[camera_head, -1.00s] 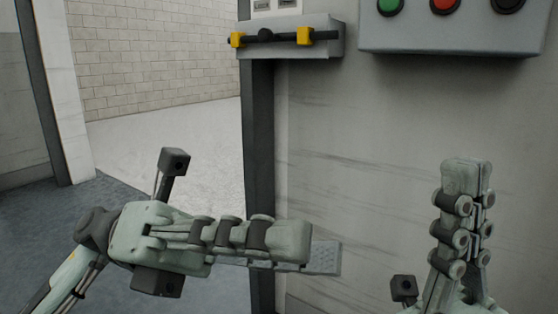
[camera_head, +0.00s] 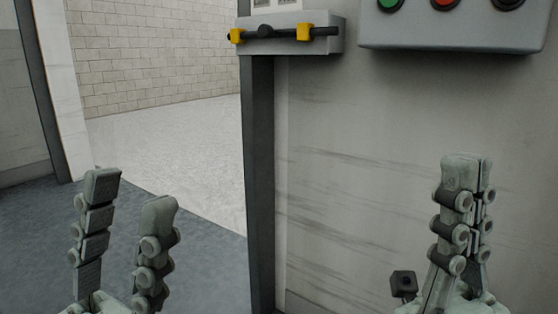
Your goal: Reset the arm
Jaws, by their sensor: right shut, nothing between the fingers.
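My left gripper (camera_head: 130,205) is at the lower left, pointing up, with its two fingers clearly apart and nothing between them. My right gripper (camera_head: 477,205) is at the lower right, pointing up, with its fingers together and nothing held. Both grippers are in front of the wall and floor and touch nothing that I can see. The arms behind them are mostly below the picture.
A grey box with a dark bar and yellow clamps (camera_head: 290,34) is on the wall at the top middle. A button panel (camera_head: 455,28) with green, red and black buttons is at the top right. A doorway with a dark frame (camera_head: 260,180) opens onto pale floor (camera_head: 170,150).

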